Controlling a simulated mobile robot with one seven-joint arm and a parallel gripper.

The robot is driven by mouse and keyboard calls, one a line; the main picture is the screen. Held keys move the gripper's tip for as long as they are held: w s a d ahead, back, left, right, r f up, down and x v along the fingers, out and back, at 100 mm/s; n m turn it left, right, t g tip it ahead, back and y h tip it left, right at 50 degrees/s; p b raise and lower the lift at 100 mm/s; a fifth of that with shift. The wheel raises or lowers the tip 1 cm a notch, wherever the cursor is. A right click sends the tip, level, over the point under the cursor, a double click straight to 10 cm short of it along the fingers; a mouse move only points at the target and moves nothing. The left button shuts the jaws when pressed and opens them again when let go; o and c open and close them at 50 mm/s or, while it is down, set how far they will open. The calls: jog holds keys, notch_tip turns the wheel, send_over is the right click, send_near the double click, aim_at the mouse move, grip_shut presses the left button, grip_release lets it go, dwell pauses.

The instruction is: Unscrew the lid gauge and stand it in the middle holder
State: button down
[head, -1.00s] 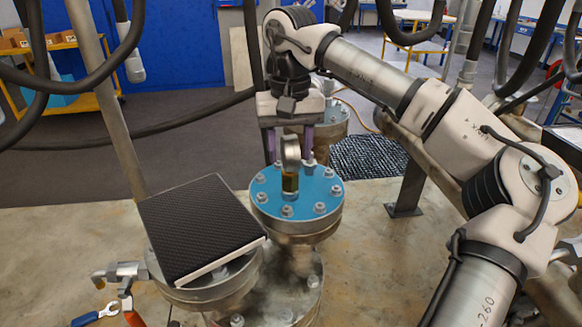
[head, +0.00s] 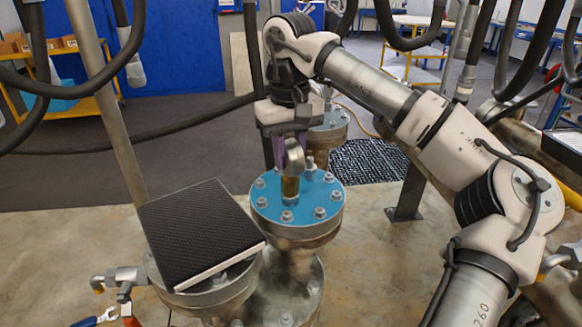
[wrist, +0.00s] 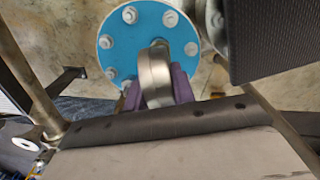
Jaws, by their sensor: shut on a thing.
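The lid gauge (head: 295,158) is a round metal dial on a brass stem (head: 290,187). It stands upright at the blue bolted lid (head: 265,203) of the middle vessel. My gripper (head: 292,148) points down from above, its purple fingers shut on the gauge's round body. In the wrist view the gauge (wrist: 155,75) shows edge-on between the purple fingers, over the blue lid (wrist: 118,45). The stem's foot meets the lid; I cannot tell how far it is threaded in. I cannot make out the middle holder in either view.
A black ribbed pad (head: 200,230) lies tilted on the vessel at left, close beside the blue lid. Another flanged vessel (head: 330,128) stands behind my gripper. Dark hoses hang overhead.

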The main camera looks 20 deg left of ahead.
jog(key=shift+n, duration=1)
jog(key=c, duration=1.1)
grip_release()
jog(key=shift+r, duration=0.15)
notch_tip(320, 180, up, 14)
jog(key=shift+f+p, duration=0.2)
jog(key=shift+p, duration=0.55)
jog(key=shift+c, duration=0.3)
